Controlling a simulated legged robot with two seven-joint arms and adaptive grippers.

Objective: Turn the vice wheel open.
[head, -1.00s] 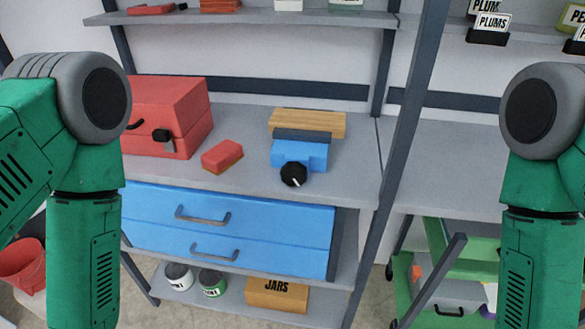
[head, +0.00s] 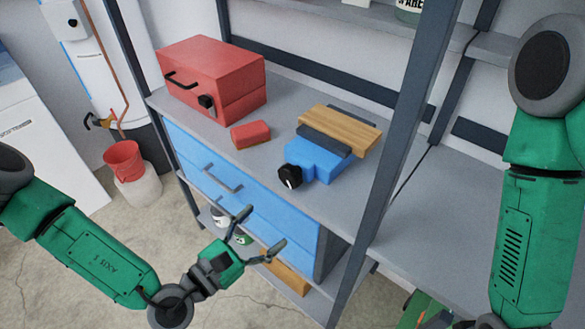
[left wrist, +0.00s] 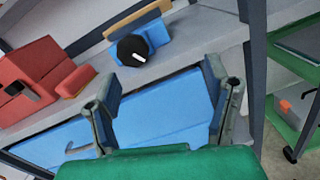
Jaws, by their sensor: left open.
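The vice (head: 314,160) has a blue body and sits near the front edge of the grey shelf. Its round black wheel (head: 290,176) with a white mark faces the front. A wooden board (head: 342,127) lies at the vice's dark jaw. My left gripper (head: 260,230) is open and empty, below and in front of the wheel, before the blue drawers. In the left wrist view the wheel (left wrist: 132,50) and vice (left wrist: 156,32) show beyond and above the spread fingers (left wrist: 165,95), apart from them. My right arm is at the right edge; its gripper is out of view.
A red toolbox (head: 210,80) and a small red block (head: 250,134) stand left of the vice on the shelf (head: 240,165). Blue drawers with handles (head: 222,180) are below. A dark shelf post (head: 395,110) rises right of the vice.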

